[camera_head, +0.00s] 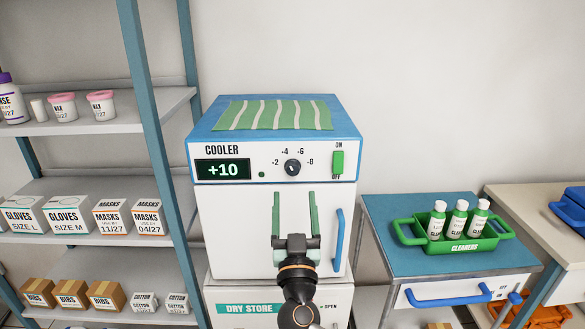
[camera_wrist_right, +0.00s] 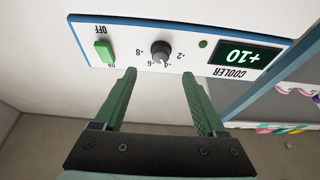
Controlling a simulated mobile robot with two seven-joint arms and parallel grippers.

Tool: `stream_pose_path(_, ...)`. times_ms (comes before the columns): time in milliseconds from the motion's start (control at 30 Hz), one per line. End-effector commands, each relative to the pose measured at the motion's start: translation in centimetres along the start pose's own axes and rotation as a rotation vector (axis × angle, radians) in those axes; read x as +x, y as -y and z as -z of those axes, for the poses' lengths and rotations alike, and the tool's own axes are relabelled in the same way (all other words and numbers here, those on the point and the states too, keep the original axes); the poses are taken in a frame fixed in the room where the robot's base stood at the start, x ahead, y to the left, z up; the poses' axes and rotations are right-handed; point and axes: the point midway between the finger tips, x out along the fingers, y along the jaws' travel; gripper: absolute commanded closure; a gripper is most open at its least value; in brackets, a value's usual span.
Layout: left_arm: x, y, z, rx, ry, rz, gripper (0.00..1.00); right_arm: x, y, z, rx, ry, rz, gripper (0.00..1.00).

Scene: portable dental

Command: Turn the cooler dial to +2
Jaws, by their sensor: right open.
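The cooler (camera_head: 220,225) is a white box with a blue top edge, and its display (camera_head: 222,170) reads +10. The round dark dial (camera_head: 292,168) sits on its front panel between printed marks 2, 4, 6 and 8, each with a small dash before it. My left gripper is out of view.
A green switch (camera_head: 338,162) marked ON and OFF is right of the dial. A blue door handle (camera_head: 339,240) is below it. A striped cloth (camera_head: 273,114) lies on top. Shelves (camera_head: 158,100) stand left; a green tray of cleaners (camera_head: 420,242) is right.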

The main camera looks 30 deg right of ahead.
Motion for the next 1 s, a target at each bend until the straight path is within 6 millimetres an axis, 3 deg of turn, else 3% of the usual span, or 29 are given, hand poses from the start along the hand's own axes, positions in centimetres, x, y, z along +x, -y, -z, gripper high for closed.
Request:
stream_pose_path(100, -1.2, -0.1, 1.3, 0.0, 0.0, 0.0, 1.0, 2.8, 0.0, 0.5, -0.002, -0.001, -0.001, 0.27)
stream_pose_path(300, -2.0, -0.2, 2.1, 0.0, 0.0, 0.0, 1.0, 5.8, 0.1, 0.2, -0.003, 0.0, 0.001, 0.27)
stream_pose_path(500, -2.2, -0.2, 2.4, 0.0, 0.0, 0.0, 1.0, 6.9, 0.0, 0.0, -0.001, 0.001, 0.0, 0.27)
stream_pose_path(767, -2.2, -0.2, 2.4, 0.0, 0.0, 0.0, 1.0, 7.0, 0.0, -0.1, -0.001, 0.002, 0.001, 0.27)
stream_pose_path(1000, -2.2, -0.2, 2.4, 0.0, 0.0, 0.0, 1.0, 7.0, 0.0, -0.1, -0.001, 0.002, 0.001, 0.53)
